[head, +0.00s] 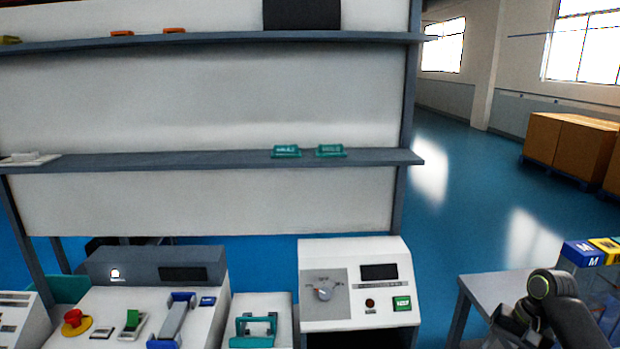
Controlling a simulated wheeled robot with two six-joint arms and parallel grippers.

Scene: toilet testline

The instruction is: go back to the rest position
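Part of my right arm (555,305) shows at the bottom right, dark and bent, with a green ring at its upper joint. It is in front of a grey table (485,290). The fingers of my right gripper cannot be made out in this view. My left arm and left gripper are not in view. No object is seen held.
A test bench carries a console with a red knob (76,320), a teal-handled fixture (255,328) and a white dial box (358,285). Shelves (215,160) stand behind. Blue-topped boxes (582,254) are beside my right arm. Cartons (570,143) stand far right; blue floor between is clear.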

